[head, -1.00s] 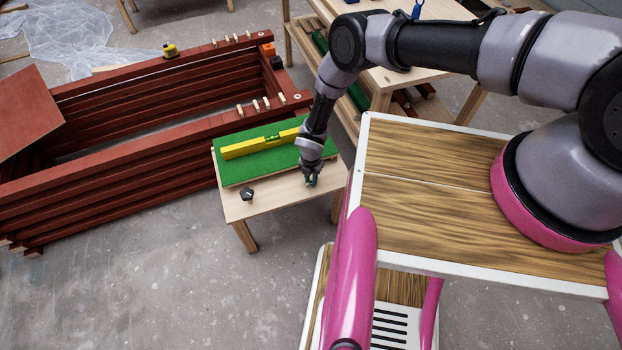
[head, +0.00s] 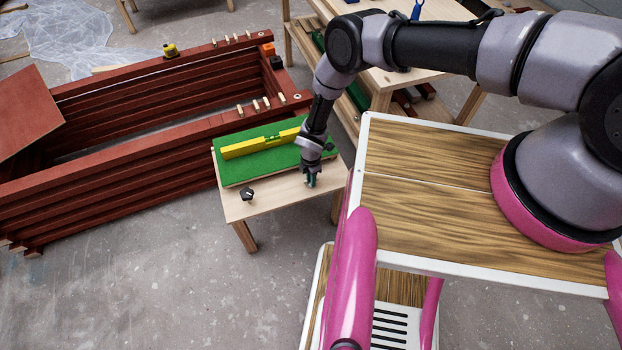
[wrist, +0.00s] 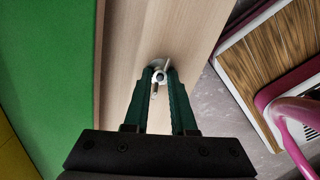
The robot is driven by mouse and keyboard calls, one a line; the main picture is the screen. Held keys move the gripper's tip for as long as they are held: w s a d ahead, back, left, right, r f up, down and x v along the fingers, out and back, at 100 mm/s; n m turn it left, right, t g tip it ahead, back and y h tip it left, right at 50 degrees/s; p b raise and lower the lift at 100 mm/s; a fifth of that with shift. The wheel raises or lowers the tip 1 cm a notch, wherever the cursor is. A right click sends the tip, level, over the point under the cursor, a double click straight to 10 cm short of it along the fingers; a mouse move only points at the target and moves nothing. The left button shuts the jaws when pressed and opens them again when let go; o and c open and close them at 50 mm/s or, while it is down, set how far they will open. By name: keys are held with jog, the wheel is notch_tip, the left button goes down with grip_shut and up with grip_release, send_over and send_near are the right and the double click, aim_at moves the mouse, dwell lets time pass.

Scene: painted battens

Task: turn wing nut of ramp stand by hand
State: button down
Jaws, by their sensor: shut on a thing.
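The ramp stand is a low pale wood bench (head: 275,200) with a green-topped ramp board (head: 240,166) on it. My gripper (head: 311,183) points down at the bench's right end; in the wrist view its green fingers (wrist: 160,80) are closed around a small metal wing nut (wrist: 159,76). The nut's round threaded centre shows between the fingertips, one wing pointing up-right and one down. The fingers partly hide it. In the head view the nut is hidden by the gripper.
A yellow spirit level (head: 258,147) lies on the green board. Dark red battens (head: 130,150) are stacked at left. My own wood-topped base is at right. Grey floor is clear in front.

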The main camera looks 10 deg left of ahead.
jog(key=m, duration=0.4)
jog(key=shift+m, duration=0.3)
jog(key=m, duration=0.3)
jog(key=shift+m, duration=0.4)
jog(key=m, duration=0.4)
jog(key=shift+m, duration=2.1)
jog(key=c, duration=0.7)
grip_release()
jog(key=shift+c, duration=0.2)
jog(key=shift+r, duration=0.1)
